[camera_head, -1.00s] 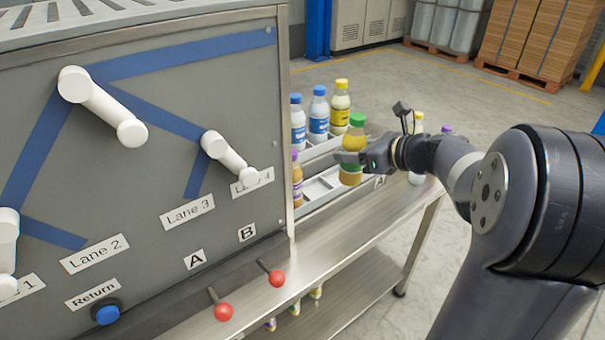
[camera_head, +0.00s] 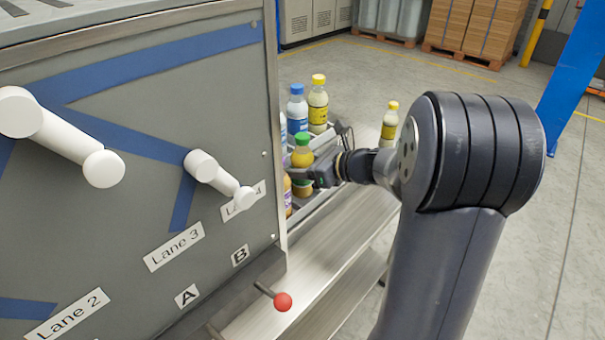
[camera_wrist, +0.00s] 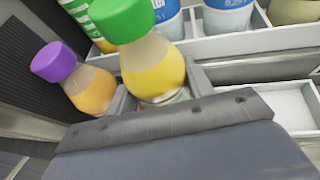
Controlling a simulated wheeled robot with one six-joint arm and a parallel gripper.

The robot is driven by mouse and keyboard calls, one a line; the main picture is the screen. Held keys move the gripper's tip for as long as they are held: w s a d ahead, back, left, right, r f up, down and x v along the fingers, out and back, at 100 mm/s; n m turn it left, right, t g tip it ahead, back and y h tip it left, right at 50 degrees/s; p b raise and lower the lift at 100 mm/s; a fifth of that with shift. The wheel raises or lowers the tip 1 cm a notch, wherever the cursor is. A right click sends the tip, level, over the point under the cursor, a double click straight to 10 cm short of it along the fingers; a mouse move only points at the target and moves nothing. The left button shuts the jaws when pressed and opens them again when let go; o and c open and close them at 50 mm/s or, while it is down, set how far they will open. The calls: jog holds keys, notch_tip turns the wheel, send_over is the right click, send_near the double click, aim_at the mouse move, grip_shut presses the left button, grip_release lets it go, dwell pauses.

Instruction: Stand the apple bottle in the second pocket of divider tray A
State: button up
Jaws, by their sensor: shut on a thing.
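The apple bottle (camera_head: 302,158), yellow with a green cap, is upright between the fingers of my gripper (camera_head: 304,175), which is shut on it. In the wrist view the bottle (camera_wrist: 152,68) is beside a purple-capped orange bottle (camera_wrist: 92,88) in the near tray, at the pocket to its right. Divider tray A (camera_wrist: 288,106) is this near tray, and an empty pocket shows further right. My gripper hides the bottle's base, so I cannot tell whether it rests on the pocket floor.
The far tray holds blue-capped bottles (camera_head: 297,108) and a yellow-capped bottle (camera_head: 318,102). Another yellow-capped bottle (camera_head: 390,125) stands to the right, behind my arm. The grey machine panel (camera_head: 120,190) stands close at left. The steel table (camera_head: 315,245) is clear in front.

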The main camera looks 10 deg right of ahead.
jog(key=shift+f, duration=0.9)
jog(key=shift+f, duration=0.2)
jog(key=o, duration=0.9)
jog(key=shift+r, duration=0.15)
jog(key=shift+s+d+r, duration=0.1)
jog(key=shift+d+r, duration=0.05)
jog(key=v, duration=1.1)
jog(key=shift+s+d, duration=0.25)
